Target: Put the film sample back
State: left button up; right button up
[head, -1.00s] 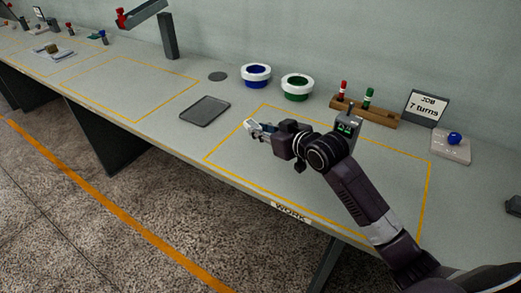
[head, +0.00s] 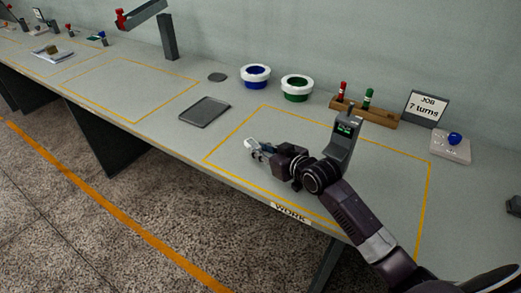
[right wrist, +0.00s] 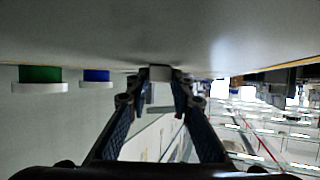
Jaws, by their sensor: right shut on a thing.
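My right gripper (head: 256,152) is low over the left part of the yellow-outlined work area, its fingers pointing left. It is shut on a small pale piece (head: 249,143), which may be the film sample. In the right wrist view the pale piece (right wrist: 160,72) sits between the fingertips (right wrist: 158,98), close to the table surface; I cannot tell whether it touches the table. A grey device with a green display (head: 346,130) stands behind my right arm, its lower part hidden. My left gripper is not in view.
A dark flat tray (head: 205,111) lies left of the work area. A wooden rack (head: 377,119) holds a red and a green marker. A job sign (head: 427,107) reads 7 turns.

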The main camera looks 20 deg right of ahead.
jog(key=shift+s+a+f, duration=0.1)
jog(key=shift+s+f, duration=0.15)
jog(key=shift+f, duration=0.45)
jog(key=o, duration=0.8)
jog(key=shift+s+f, duration=0.1)
jog(key=shift+f, duration=0.1)
jog(key=shift+a, duration=0.1)
jog(key=shift+r, duration=0.4)
jog(key=shift+r+g, duration=0.1)
jog(key=shift+g, duration=0.2)
jog(key=v, duration=1.2)
jog(key=shift+w+r, duration=0.25)
jog(key=shift+f, duration=0.1)
